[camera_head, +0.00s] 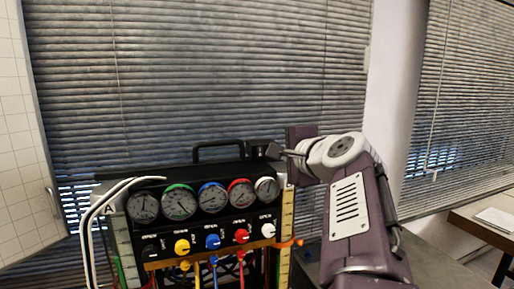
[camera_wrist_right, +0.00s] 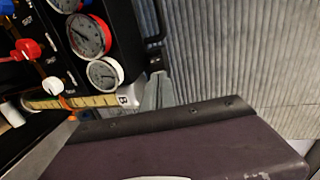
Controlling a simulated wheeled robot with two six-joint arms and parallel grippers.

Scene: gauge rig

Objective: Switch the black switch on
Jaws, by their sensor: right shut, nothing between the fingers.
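The gauge rig (camera_head: 205,225) is a black panel with a row of round gauges above a row of coloured knobs. A black knob (camera_head: 150,252), likely the black switch, sits at the far left of the row; its setting is too small to read. My right gripper (camera_head: 275,151) is shut and empty at the rig's upper right corner, far from the black knob. I cannot tell whether it touches the rig. The right wrist view shows the rig's white-rimmed gauge (camera_wrist_right: 105,73) and white knob (camera_wrist_right: 53,86); the black knob is outside it. My left gripper is not in view.
Yellow (camera_head: 181,246), blue (camera_head: 212,241), red (camera_head: 241,236) and white (camera_head: 268,230) knobs fill the row rightward. White hoses (camera_head: 92,225) loop at the rig's left side. A black handle (camera_head: 218,144) stands on top. Window blinds (camera_head: 200,80) hang behind.

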